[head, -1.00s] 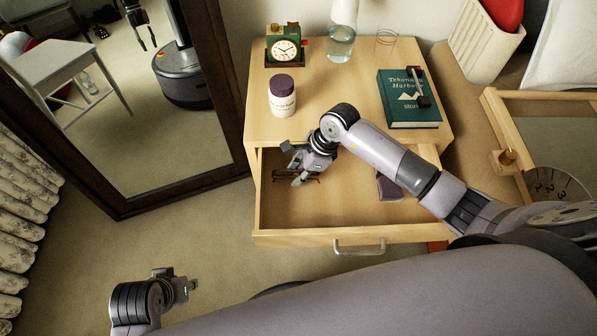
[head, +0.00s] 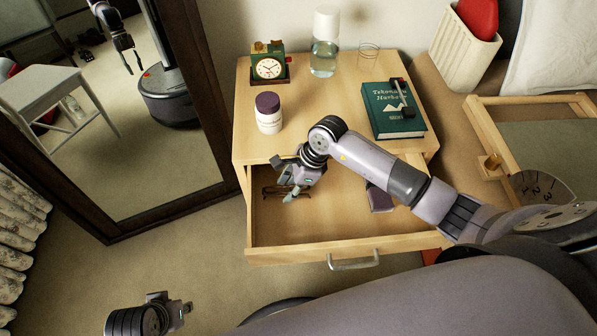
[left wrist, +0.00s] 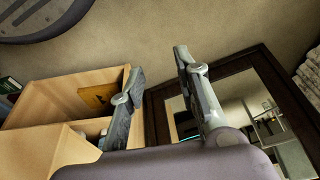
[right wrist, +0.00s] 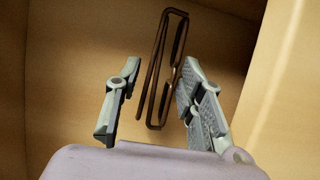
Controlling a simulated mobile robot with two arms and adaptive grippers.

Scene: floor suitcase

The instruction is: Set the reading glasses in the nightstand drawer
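The brown reading glasses (head: 272,191) lie folded in the left part of the open nightstand drawer (head: 290,254). In the right wrist view the glasses (right wrist: 158,75) lie beyond the fingertips, apart from the left finger; whether the right finger touches them is unclear. My right gripper (head: 288,181) is over the drawer, open, beside and partly in front of the glasses in the head view. My left gripper (head: 184,309) is low at the left, outside the drawer; the left wrist view shows its fingers (left wrist: 155,75) apart with nothing between them.
A dark purple item (head: 379,198) lies in the drawer, right. A framed mirror (head: 150,120) stands left.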

